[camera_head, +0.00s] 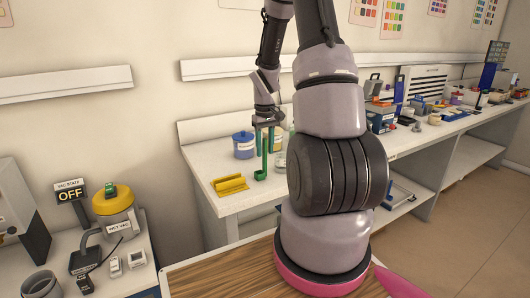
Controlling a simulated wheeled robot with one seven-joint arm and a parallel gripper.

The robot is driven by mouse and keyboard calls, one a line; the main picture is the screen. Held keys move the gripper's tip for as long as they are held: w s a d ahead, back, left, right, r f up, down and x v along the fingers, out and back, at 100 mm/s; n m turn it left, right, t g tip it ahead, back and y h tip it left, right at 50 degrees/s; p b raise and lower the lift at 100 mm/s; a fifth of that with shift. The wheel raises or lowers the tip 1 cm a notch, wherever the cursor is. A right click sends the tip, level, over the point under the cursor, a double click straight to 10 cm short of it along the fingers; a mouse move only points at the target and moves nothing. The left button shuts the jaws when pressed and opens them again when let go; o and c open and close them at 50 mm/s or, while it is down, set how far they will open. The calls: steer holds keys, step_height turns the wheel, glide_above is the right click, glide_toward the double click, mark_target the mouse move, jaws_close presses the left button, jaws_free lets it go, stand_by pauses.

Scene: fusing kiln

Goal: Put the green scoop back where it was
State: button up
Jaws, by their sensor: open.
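The green scoop (261,158) shows as a slim, upright green shape above the left end of the white bench, with its wider part low down. My gripper (266,124) points down at the top of the scoop and is open. I cannot tell whether the fingers touch the scoop or whether it rests on the bench. A yellow holder (230,184) lies on the bench to the left of the scoop and is apart from it. My arm hides part of the bench to the right.
A blue-lidded jar (243,145) stands behind and left of the scoop. A clear jar (280,162) is close on its right. The bench front left of the yellow holder is clear. A yellow wet vac (115,222) stands on the left counter.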

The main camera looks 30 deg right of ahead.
step_height(320, 180, up, 10)
steer(key=shift+r, duration=0.25)
steer(key=s+a+r+m+t+y, duration=0.1)
steer(key=s+a+r+m+t, duration=0.1)
steer(key=s+a+r, duration=0.5)
steer(key=s+a+r+m+t+y, duration=0.1)
steer(key=s+a+r+m+t, duration=0.1)
steer(key=s+a+r+t, duration=0.3)
steer(key=s+a+r, duration=0.3)
steer(key=s+r, duration=0.4)
steer(key=r, duration=0.1)
steer(key=shift+s+m, duration=0.2)
steer(key=shift+m, duration=0.1)
steer(key=shift+d, duration=0.1)
